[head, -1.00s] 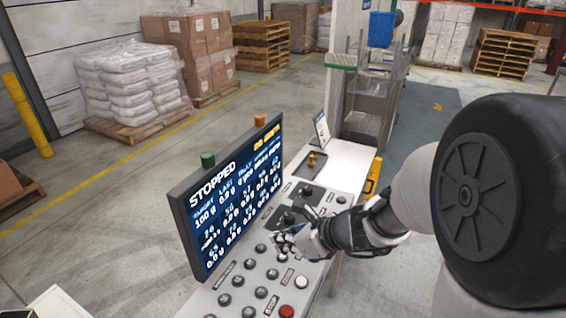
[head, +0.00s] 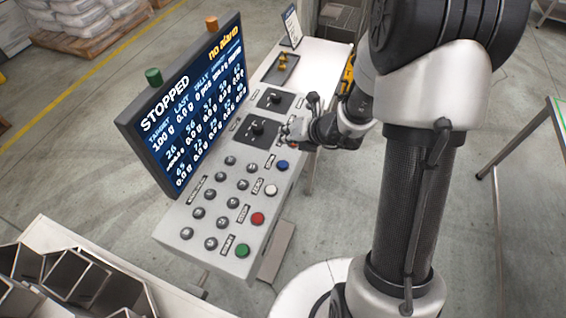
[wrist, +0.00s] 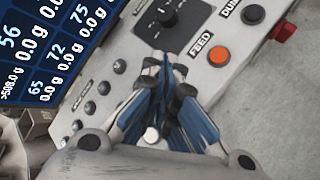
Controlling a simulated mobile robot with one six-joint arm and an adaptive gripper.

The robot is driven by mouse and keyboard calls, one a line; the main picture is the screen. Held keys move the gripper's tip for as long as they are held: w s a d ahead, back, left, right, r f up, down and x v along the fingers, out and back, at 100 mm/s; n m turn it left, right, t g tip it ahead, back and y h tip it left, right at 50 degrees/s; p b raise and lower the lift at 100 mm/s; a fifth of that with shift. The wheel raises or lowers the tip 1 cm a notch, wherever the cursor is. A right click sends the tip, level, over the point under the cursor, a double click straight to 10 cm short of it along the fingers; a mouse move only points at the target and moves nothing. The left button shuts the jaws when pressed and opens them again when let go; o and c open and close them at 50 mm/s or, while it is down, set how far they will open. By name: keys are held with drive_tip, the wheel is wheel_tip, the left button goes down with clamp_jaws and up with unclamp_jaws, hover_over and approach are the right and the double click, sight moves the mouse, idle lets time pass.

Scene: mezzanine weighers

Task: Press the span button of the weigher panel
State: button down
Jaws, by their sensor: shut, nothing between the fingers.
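The weigher panel (head: 300,85) is a light grey sloping console with rows of small grey buttons (head: 225,203) and labels too small to read in the head view. I cannot tell which button is span. My gripper (head: 288,131) is over the panel's right side, near the black knob plates. In the wrist view my gripper (wrist: 163,62) is shut and empty, its fingers pointing at the panel and hiding part of it. Dark buttons (wrist: 103,87) show left of the fingers. An orange button (wrist: 218,57) labelled FEED is to the right. Contact with the panel cannot be told.
A screen (head: 190,110) reading STOPPED stands along the panel's left edge. Blue (head: 282,165), white (head: 270,189), red (head: 257,218) and green (head: 242,250) buttons line the near right edge. Metal bins (head: 70,275) are at lower left.

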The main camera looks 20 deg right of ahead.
sight(285, 163)
drive_tip(key=shift+f+b, duration=3.8)
drive_tip(key=shift+f, duration=0.55)
drive_tip(key=shift+f+b, duration=0.45)
drive_tip(key=shift+b, duration=0.05)
drive_tip(key=shift+f+b, duration=0.45)
drive_tip(key=shift+r, duration=0.15)
drive_tip(key=shift+r+p, duration=0.75)
wheel_tip(285, 163, up, 5)
drive_tip(key=p, duration=0.4)
drive_tip(key=shift+r, duration=0.1)
